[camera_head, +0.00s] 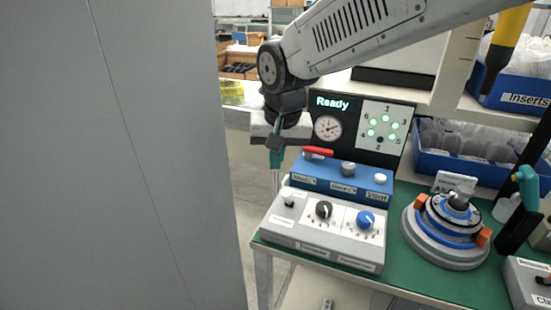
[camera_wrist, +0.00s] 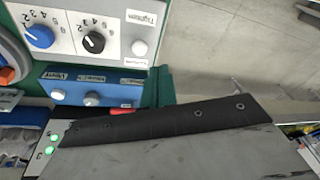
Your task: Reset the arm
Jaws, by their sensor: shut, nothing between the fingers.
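My gripper (camera_head: 276,152) hangs from my wrist at the left end of the raised arm in the head view. It is small and partly dark there, pointing down, shut with nothing held. It appears just left of the display panel and above the left edge of the bench, apart from the control boxes in the picture. My arm stretches from the upper right to the wrist. In the wrist view, a large dark plate fills the lower part; I cannot tell whether it is part of my gripper.
The green bench (camera_head: 460,285) holds a grey knob box (camera_head: 310,238), a blue switch box (camera_head: 345,180) with a red lever, and a round blue hub fixture (camera_head: 445,230). The "Ready" panel (camera_head: 350,104) stands behind. Blue bins (camera_head: 470,168) are right. A grey wall (camera_head: 120,160) is left.

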